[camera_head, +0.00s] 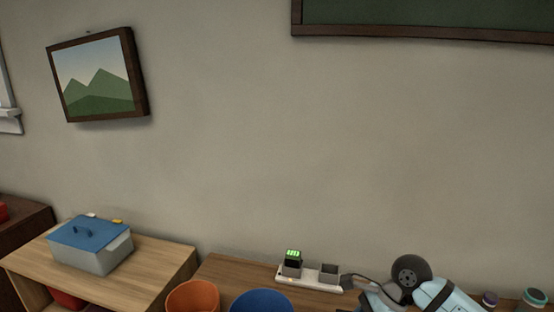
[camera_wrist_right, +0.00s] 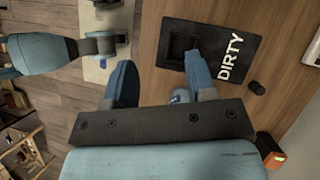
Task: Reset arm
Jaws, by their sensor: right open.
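My right gripper (camera_wrist_right: 160,72) shows in the right wrist view with its two blue fingers spread apart. No object is held between the fingers. A small blue thing (camera_wrist_right: 180,96) shows beyond the gripper, partly hidden by the right finger; I cannot tell what it is. In the head view, my right arm (camera_head: 430,292) comes in at the lower right, in front of the wooden surface; its gripper is not visible there. My left arm and gripper are not visible in the head view.
A black panel marked DIRTY (camera_wrist_right: 210,55) lies on wood beside the right finger. A charger strip (camera_head: 312,280), an orange bin (camera_head: 193,298) and a blue bin (camera_head: 262,301) stand near my right arm. A blue-lidded box (camera_head: 92,245) sits on the left table.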

